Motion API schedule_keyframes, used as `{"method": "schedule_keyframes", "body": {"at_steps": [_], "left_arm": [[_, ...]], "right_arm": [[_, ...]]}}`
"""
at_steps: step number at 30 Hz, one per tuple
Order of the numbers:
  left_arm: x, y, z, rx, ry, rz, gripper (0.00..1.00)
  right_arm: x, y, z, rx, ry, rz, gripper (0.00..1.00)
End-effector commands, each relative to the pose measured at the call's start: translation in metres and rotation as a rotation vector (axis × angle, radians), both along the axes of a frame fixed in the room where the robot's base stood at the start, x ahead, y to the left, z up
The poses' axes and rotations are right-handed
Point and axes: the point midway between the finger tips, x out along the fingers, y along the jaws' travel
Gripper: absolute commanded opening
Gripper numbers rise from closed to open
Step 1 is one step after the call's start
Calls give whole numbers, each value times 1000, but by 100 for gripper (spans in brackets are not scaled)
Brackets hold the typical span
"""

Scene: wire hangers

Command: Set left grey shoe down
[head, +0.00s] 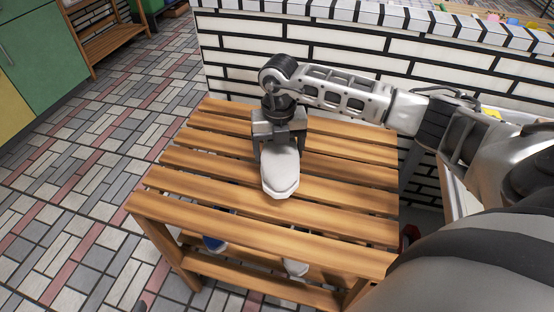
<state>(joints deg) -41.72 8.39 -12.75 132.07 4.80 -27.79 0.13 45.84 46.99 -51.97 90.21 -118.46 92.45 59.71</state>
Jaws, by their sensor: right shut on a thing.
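A grey shoe (281,175) is at the middle of the slatted wooden rack's top (190,161), its toe pointing toward me. My right gripper (279,143) comes down from above and is shut on the rear part of the shoe. The shoe is over the slats; I cannot tell whether its sole touches them. The gripper hides the heel. My left gripper is not in view.
Through the slats, a blue shoe (214,243) and a light grey shoe (296,267) show on a lower shelf. A white brick wall (235,58) stands right behind the rack. The tiled floor to the left is clear. A green cabinet (40,60) stands at the far left.

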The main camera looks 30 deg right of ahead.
Motion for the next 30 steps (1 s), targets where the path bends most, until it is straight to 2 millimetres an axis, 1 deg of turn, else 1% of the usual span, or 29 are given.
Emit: {"method": "schedule_keyframes", "body": {"at_steps": [5, 7, 12, 18, 24, 25, 26, 27, 30], "left_arm": [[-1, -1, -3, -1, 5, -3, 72], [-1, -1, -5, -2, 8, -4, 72], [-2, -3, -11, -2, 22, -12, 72], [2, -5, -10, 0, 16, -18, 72], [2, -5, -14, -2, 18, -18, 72], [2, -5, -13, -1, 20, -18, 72], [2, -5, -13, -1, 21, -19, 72], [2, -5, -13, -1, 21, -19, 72], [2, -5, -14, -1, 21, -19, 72]], "right_arm": [[8, -1, -9, 1, -3, 0, 48], [11, -2, -16, 1, 0, -1, 48], [10, -2, -40, 1, 0, 1, 48], [11, -2, -42, 1, -3, 1, 48], [11, -2, -46, 0, -2, 0, 48], [10, -2, -45, 0, -1, 0, 86], [10, -2, -45, 0, -1, 0, 95], [10, -2, -45, 0, -1, 0, 100], [10, -2, -45, 0, -1, 0, 100]]}}
